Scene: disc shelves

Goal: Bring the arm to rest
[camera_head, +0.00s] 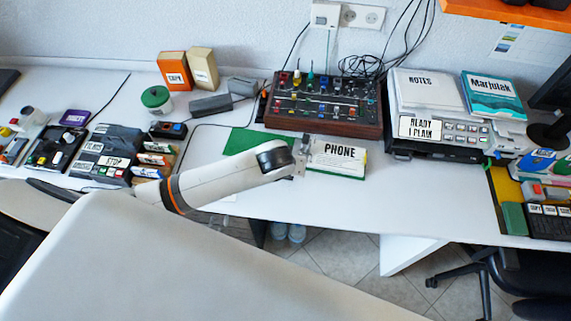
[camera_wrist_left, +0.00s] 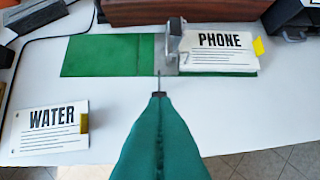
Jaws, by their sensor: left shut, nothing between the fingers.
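My left arm (camera_head: 225,180) reaches in from the left over the white desk (camera_head: 420,195). Its gripper end (camera_head: 299,168) is at the left edge of the white PHONE card. In the left wrist view the teal fingers (camera_wrist_left: 158,96) come together at a narrow dark tip, shut with nothing between them. Beyond the tip stands a small metal piece (camera_wrist_left: 173,45), between a flat green panel (camera_wrist_left: 105,55) and the PHONE card (camera_wrist_left: 218,50). A WATER card (camera_wrist_left: 50,128) lies to the left of the fingers. My right gripper is out of view.
A mixer-like box with knobs (camera_head: 325,104) stands behind the PHONE card. A device stack (camera_head: 440,140) with papers is at the right. Small boxes and devices (camera_head: 110,155) crowd the left. The desk between the PHONE card and the stack is clear.

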